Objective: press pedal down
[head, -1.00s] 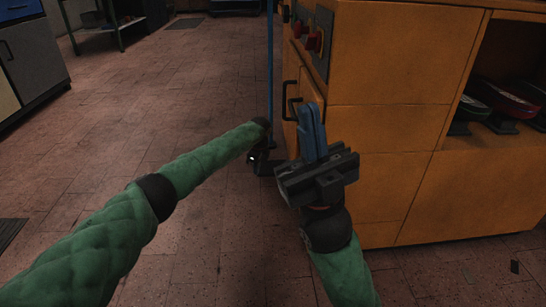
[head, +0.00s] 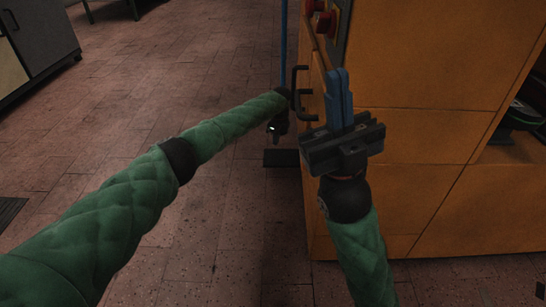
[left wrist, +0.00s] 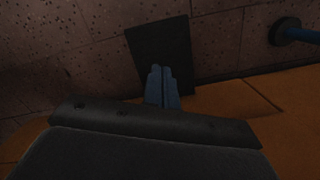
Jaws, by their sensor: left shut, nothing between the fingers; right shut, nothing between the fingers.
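The pedal looks like a dark flat plate (left wrist: 158,42) on the floor in the left wrist view. In the head view a small part of the dark plate (head: 286,157) shows low beside the orange cabinet. My left gripper's blue fingers (left wrist: 162,72) are shut and empty, and their tips overlap the plate's near part; I cannot tell whether they touch it. In the head view the left hand (head: 278,125) hangs above the plate, its fingers hard to make out. My right gripper (head: 339,74) is shut and empty in front of the cabinet's side.
The orange cabinet (head: 430,140) fills the right, with a black handle (head: 300,95) and red buttons (head: 324,22) on its edge. A blue pole (head: 284,45) stands just behind the left hand. The tiled floor (head: 150,90) to the left is open. A grey cabinet (head: 40,40) stands far left.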

